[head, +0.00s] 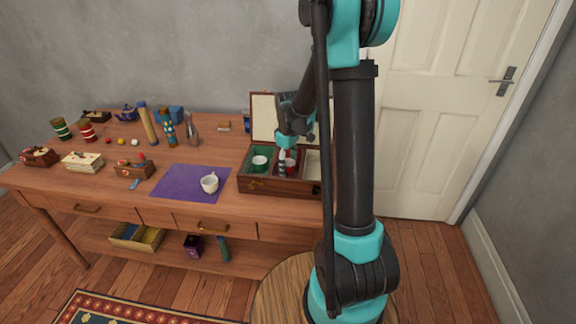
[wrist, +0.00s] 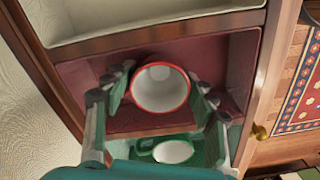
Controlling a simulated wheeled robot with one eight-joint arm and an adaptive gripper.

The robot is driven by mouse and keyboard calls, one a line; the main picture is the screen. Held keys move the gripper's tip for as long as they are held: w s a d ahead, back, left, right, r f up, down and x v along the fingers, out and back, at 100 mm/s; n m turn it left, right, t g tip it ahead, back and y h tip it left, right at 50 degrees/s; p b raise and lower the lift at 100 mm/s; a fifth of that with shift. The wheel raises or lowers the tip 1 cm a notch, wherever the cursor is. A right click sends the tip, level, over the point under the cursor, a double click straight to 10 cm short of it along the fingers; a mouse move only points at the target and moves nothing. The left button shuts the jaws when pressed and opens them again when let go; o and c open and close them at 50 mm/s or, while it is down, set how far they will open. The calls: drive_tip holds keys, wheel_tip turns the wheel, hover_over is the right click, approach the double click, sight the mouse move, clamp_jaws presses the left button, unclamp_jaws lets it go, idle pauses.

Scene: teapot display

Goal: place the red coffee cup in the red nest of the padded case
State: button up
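The red coffee cup (wrist: 160,90), white inside with a red rim, sits upright in the red nest (wrist: 215,65) of the padded case (head: 258,187). In the head view, the cup (head: 291,165) shows partly behind my gripper (head: 284,160). In the wrist view, the fingers of my gripper (wrist: 162,85) reach down on either side of the cup, with what looks like a narrow gap at each side. They look open around it. The cup's base and handle are mostly hidden.
A green cup (wrist: 173,151) sits in the neighbouring green nest; a cream compartment (wrist: 140,18) lies on the other side. A white cup (head: 209,183) stands on the purple cloth (head: 175,187). Tins, boxes and bottles fill the table's left and back. The case lid (head: 263,115) stands open.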

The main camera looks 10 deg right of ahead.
drive_tip(key=shift+o, duration=0.8)
drive_tip(key=shift+r, duration=0.1)
wheel_tip(320, 180, up, 12)
drive_tip(key=s+d+f+m, duration=0.1)
drive_tip(key=s, duration=0.2)
drive_tip(key=s+f+m+t, duration=0.1)
drive_tip(key=s+m, duration=0.1)
drive_tip(key=s, duration=0.2)
drive_tip(key=s+d+f+m+t, duration=0.1)
drive_tip(key=s+f+m, duration=0.1)
drive_tip(key=s, duration=0.2)
drive_tip(key=shift+s+d, duration=0.15)
drive_tip(key=shift+d, duration=0.15)
drive_tip(key=s+f+m, duration=0.1)
drive_tip(key=s+f, duration=0.1)
drive_tip(key=s, duration=0.1)
drive_tip(key=s+d+f+m+t, duration=0.1)
drive_tip(key=s+f+m, duration=0.1)
drive_tip(key=s, duration=0.2)
drive_tip(key=s+f+m+t, duration=0.1)
drive_tip(key=s+f+m, duration=0.1)
drive_tip(key=s, duration=0.1)
drive_tip(key=shift+s+d, duration=0.25)
drive_tip(key=shift+s, duration=0.15)
